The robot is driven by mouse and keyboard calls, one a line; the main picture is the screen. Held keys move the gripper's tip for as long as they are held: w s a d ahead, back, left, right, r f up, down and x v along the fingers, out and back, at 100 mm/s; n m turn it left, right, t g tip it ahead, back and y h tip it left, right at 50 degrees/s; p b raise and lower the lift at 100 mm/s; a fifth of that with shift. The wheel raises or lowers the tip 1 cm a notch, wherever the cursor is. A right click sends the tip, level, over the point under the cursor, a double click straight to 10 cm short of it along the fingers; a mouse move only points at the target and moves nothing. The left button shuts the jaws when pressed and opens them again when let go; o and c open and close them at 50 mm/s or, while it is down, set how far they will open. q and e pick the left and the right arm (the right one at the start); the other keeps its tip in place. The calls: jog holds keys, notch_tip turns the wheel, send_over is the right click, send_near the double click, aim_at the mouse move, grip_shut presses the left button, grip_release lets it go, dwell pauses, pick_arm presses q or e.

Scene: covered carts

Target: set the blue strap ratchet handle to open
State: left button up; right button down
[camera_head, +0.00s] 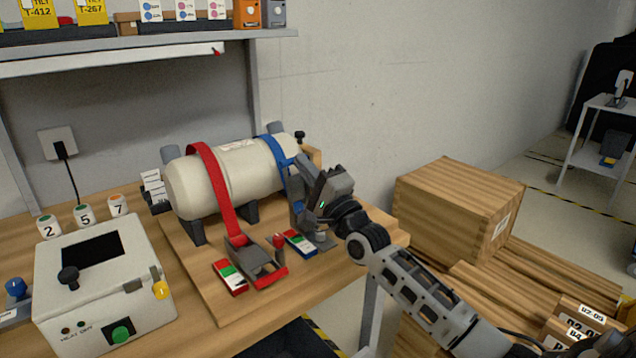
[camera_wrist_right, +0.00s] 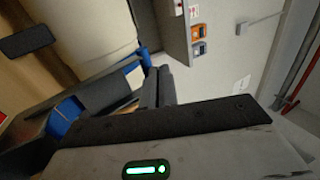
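A cream tank (camera_head: 232,178) lies on a wooden board, with a blue strap (camera_head: 276,152) over its right part and a red strap (camera_head: 212,180) over its left part. My right gripper (camera_head: 303,196) is at the front of the blue strap, where the blue ratchet sits, and it mostly hides that ratchet and its handle. In the right wrist view, blue strap (camera_wrist_right: 66,116) and grey metal parts (camera_wrist_right: 95,96) show close to the dark fingers (camera_wrist_right: 158,88). The fingers look close together; whether they grip the handle is unclear. My left gripper is out of view.
The red strap's ratchet (camera_head: 254,262) lies left of my right gripper, beside a red-green label block (camera_head: 230,278). A blue-edged label block (camera_head: 300,243) lies below the gripper. A control box (camera_head: 105,285) stands at left. A wooden crate (camera_head: 455,205) stands right of the table.

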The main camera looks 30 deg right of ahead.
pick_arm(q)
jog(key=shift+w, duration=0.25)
pick_arm(e)
jog(key=shift+w+r, duration=0.15)
jog(key=shift+w, duration=0.3)
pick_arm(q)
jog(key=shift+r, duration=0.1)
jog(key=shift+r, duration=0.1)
pick_arm(e)
jog(key=shift+s+a, duration=0.1)
